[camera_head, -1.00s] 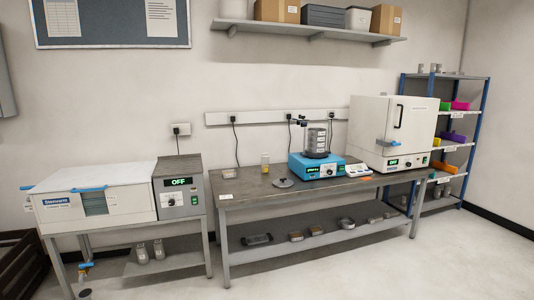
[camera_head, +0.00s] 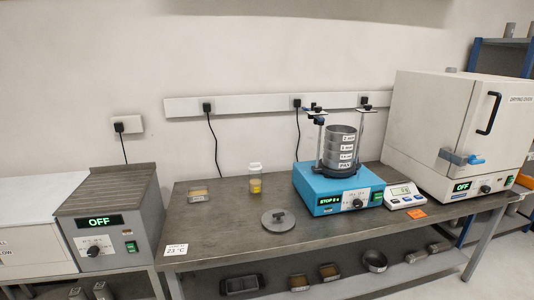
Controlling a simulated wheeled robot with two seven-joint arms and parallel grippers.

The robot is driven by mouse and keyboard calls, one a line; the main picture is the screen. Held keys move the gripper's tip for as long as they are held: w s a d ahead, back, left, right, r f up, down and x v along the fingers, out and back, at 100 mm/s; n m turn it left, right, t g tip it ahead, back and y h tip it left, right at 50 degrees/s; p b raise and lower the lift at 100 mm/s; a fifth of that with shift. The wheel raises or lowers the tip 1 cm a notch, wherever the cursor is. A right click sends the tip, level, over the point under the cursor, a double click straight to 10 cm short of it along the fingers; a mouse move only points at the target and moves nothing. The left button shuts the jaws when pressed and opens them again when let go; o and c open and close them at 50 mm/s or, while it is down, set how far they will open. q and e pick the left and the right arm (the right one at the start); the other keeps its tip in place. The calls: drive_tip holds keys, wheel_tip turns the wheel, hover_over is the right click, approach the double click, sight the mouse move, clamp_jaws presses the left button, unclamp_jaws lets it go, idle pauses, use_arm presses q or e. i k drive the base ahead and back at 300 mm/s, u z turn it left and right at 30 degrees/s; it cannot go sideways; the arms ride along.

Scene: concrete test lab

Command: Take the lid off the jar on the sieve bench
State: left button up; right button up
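The jar (camera_head: 255,185) stands upright on the sieve bench (camera_head: 225,228), left of the blue sieve shaker. It is small and clear with yellow contents and a label, and a pale lid (camera_head: 255,167) sits on its top. Neither of my grippers is in the head view.
The blue sieve shaker (camera_head: 310,190) holds a stack of sieves (camera_head: 341,150). A grey round cover with a knob (camera_head: 278,220) lies in front of the jar. A shallow container (camera_head: 198,194) sits left of it. A scale (camera_head: 404,196) and drying oven (camera_head: 440,130) stand right.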

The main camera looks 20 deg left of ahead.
sight(255, 167)
drive_tip(key=i, duration=0.95)
drive_tip(key=z, duration=1.3)
drive_tip(key=i, duration=1.3)
drive_tip(key=u, duration=0.8)
